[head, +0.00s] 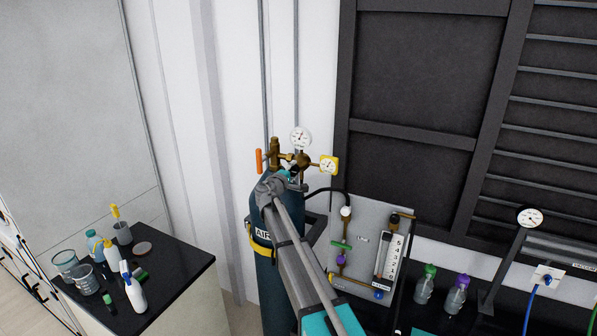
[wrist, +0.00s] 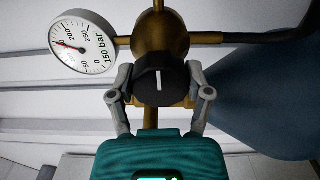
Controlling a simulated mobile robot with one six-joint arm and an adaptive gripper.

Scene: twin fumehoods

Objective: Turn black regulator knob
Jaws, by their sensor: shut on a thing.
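The black regulator knob (wrist: 160,82) with a white line on its face sits in the middle of the wrist view, in front of the brass regulator body (wrist: 160,38). The white line points straight up in that picture. My gripper (wrist: 161,90) has one finger on each side of the knob and is shut on it. In the head view, my arm reaches up to the brass regulator (head: 303,160) on top of the dark teal cylinder (head: 266,285). The knob itself is hidden there behind my gripper (head: 287,178).
A white pressure gauge (wrist: 82,45) sits beside the regulator. An orange handle (head: 259,161) and a yellow-rimmed gauge (head: 328,165) flank it in the head view. A flowmeter panel (head: 365,222) stands at right. A black-topped bench (head: 180,262) with bottles is at left.

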